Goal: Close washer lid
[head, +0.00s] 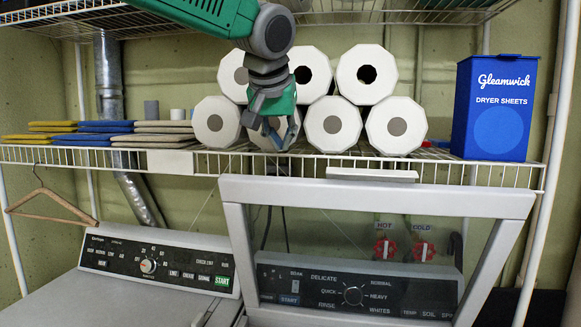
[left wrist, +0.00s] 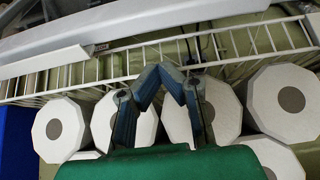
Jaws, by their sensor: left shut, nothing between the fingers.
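The washer lid (head: 508,204) stands raised as a light grey frame with a see-through middle. The washer's control panel (head: 352,294) shows through it. My left gripper (head: 277,147) hangs in front of the paper rolls on the wire shelf, above and behind the lid's top edge in the picture, apart from the lid as far as I can tell. Its fingers are shut and empty. In the left wrist view the fingertips (left wrist: 168,72) meet near the shelf edge, and a pale bar, probably the lid edge (left wrist: 130,32), crosses the top. My right gripper is not in view.
A wire shelf (head: 480,172) crosses above the machines, holding paper rolls (head: 333,123), folded cloths (head: 80,130) and a blue dryer sheets box (head: 495,107). A second machine (head: 130,295) stands left. A wooden hanger (head: 50,203) hangs at left. Red valves (head: 385,248) sit behind the lid.

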